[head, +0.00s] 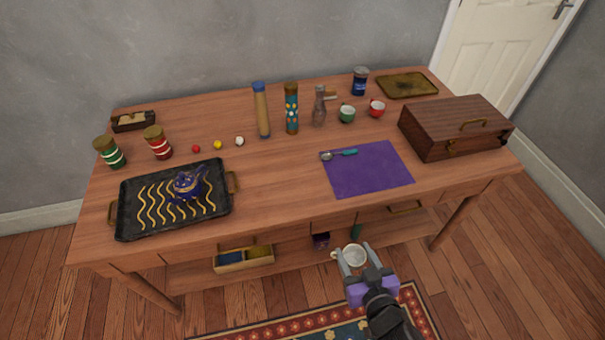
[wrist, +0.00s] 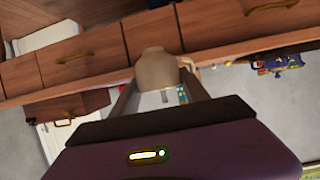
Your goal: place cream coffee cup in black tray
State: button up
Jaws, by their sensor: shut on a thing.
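The cream coffee cup (head: 356,256) is between the two fingers of my gripper (head: 353,249), which is shut on it. In the head view they are in front of the table's front edge, at the lower middle right. The wrist view shows the cup's rounded cream side (wrist: 157,68) between the fingers; its far side is hidden. The black tray (head: 128,204), with yellow wavy lines and brass handles, lies on the table at the front left, well away from my gripper.
A purple mat (head: 365,172) with a spoon lies at the front right. A wooden box (head: 455,125) stands right of it. The tabletop between tray and mat (head: 280,185) is clear. A shelf runs below.

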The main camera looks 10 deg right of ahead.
aim_at(134, 198)
jog(key=i+u, duration=0.15)
jog(key=u, duration=1)
